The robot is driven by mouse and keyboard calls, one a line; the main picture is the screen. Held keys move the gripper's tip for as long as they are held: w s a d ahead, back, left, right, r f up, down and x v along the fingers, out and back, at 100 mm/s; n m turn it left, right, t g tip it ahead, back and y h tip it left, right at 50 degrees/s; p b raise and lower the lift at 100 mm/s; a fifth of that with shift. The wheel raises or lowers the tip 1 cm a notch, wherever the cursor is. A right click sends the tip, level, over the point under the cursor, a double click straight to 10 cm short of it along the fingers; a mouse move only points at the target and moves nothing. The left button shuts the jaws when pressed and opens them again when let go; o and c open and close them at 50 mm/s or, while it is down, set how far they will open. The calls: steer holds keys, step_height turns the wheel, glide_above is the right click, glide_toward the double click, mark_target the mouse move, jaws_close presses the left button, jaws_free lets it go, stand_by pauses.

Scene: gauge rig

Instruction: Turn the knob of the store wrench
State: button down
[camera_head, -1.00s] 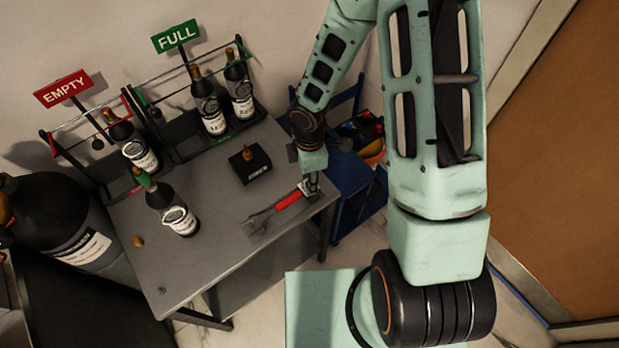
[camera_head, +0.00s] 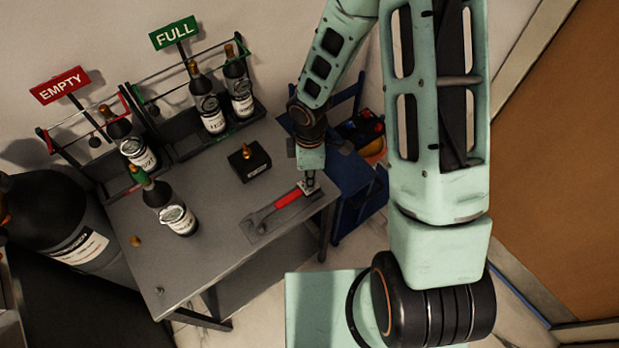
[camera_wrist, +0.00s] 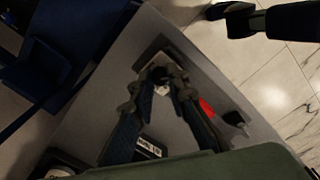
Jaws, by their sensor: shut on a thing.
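The store wrench (camera_head: 289,200) lies on a dark plate at the grey table's right front edge, its red handle to the right and its grey jaw to the left. The red handle also shows in the wrist view (camera_wrist: 207,108). My gripper (camera_head: 309,184) points down at the plate's right end, just past the handle. In the wrist view my gripper's fingertips (camera_wrist: 161,76) close on a small dark knob (camera_wrist: 158,73) at that end. The fingers hide most of the knob, so its angle cannot be told.
A black box (camera_head: 258,163) with a brass fitting stands behind the wrench. A bottle (camera_head: 178,216) stands at the table's left. Racks with bottles under EMPTY (camera_head: 60,86) and FULL (camera_head: 174,33) signs line the back. A blue chair (camera_head: 352,180) is close on the right.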

steer(key=m+b, duration=0.4)
steer(key=m, duration=0.3)
steer(key=shift+f, duration=0.15)
steer(key=m+b, duration=0.2)
steer(key=m, duration=0.1)
steer(key=shift+m, duration=0.3)
steer(key=shift+m+b, duration=0.8)
steer(key=shift+m, duration=0.8)
steer(key=c, duration=1.9)
jaws_free()
step_height(320, 180, up, 12)
steer(key=shift+r, duration=0.15)
